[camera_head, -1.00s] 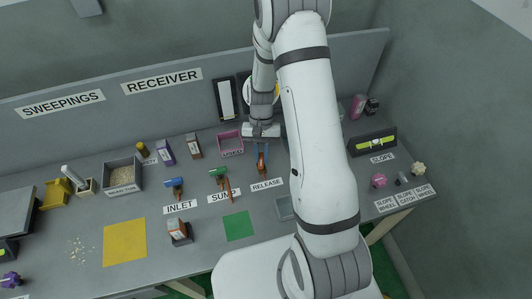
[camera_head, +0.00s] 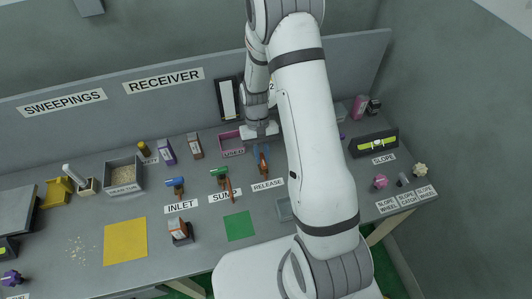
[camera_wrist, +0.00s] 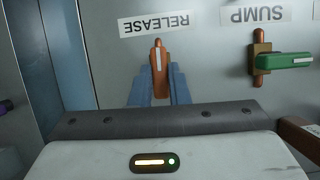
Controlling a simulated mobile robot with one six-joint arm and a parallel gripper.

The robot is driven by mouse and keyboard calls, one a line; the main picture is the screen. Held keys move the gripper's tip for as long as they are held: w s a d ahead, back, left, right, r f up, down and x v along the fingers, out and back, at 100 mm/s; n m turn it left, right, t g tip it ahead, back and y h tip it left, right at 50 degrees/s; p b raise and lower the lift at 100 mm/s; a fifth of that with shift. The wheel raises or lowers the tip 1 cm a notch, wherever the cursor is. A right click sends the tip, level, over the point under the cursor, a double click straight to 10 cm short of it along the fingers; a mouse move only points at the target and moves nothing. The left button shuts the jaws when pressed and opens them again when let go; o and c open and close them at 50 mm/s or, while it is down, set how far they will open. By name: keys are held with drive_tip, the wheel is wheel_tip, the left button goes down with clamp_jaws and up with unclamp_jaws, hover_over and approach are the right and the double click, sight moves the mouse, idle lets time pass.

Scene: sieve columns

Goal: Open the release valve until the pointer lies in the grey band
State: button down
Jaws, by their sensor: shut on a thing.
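The release valve (camera_head: 263,166) stands behind the RELEASE label on the bench. In the wrist view its brown handle (camera_wrist: 158,66), with a pale stripe, lies between the two blue fingers of my gripper (camera_wrist: 159,84). My gripper is shut on this handle, and the handle points toward the RELEASE label. In the head view my gripper (camera_head: 262,152) comes down to the valve from behind. My arm covers most of the gauge on the back panel, so the pointer and the grey band cannot be seen.
The sump valve with its green handle (camera_wrist: 285,61) is close beside my gripper. The inlet valve with its blue handle (camera_head: 175,182) stands farther left. A pink USED tray (camera_head: 231,150) sits just left of my wrist. A green square (camera_head: 239,226) lies in front.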

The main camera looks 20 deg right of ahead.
drive_tip(key=c, duration=1.4)
unclamp_jaws()
drive_tip(key=shift+s, duration=0.1)
drive_tip(key=v, duration=0.7)
drive_tip(key=shift+r, duration=0.35)
drive_tip(key=s+r+t+p, duration=0.1)
drive_tip(key=s+r+t, duration=0.1)
drive_tip(key=s+r, duration=0.3)
drive_tip(key=s+d+r+t+p, duration=0.1)
drive_tip(key=s+r+t, duration=0.1)
drive_tip(key=s+r, duration=0.4)
drive_tip(key=s+r+t+p, duration=0.2)
drive_tip(key=s+r, duration=0.4)
drive_tip(key=r, duration=0.7)
drive_tip(key=shift+s+d+t, duration=0.1)
drive_tip(key=shift+d+t, duration=0.05)
drive_tip(key=shift+t, duration=0.35)
